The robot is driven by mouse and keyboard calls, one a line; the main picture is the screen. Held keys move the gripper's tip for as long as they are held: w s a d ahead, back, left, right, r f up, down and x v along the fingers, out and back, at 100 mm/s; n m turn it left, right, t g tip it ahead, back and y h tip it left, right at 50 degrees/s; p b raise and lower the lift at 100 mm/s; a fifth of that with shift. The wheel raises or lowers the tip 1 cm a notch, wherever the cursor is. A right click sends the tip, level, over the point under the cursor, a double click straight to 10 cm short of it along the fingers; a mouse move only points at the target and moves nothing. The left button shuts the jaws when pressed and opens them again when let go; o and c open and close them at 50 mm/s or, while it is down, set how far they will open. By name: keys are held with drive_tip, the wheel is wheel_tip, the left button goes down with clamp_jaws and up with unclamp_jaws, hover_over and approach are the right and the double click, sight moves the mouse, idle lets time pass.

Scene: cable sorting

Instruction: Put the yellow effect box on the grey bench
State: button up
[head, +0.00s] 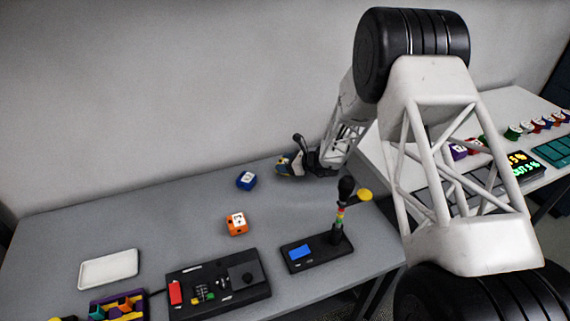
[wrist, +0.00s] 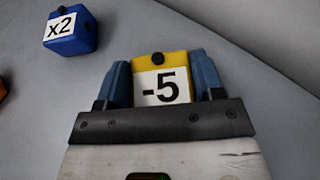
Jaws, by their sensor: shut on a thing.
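The yellow effect box (wrist: 162,68) has a white "-5" label and a dark knob, and it sits between the two blue fingers of my gripper (wrist: 163,80) in the wrist view. My gripper is shut on it. In the head view my gripper (head: 284,164) is at the back right part of the grey bench (head: 130,220), with only a little yellow showing at its fingers. The box is low over or on the bench top; I cannot tell whether it touches.
A blue "x2" box (head: 246,180) stands left of my gripper, also in the wrist view (wrist: 72,32). An orange box (head: 237,223) is nearer the front. A white tray (head: 108,269), a black panel (head: 218,285) and a black stand (head: 318,250) line the front. The back left is clear.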

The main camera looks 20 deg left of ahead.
drive_tip(key=shift+f, duration=0.15)
drive_tip(key=o, duration=1)
drive_tip(key=shift+d+r, duration=0.2)
drive_tip(key=shift+r, duration=0.05)
drive_tip(key=v, duration=1.1)
drive_tip(key=shift+d, duration=0.3)
drive_tip(key=shift+r, duration=0.1)
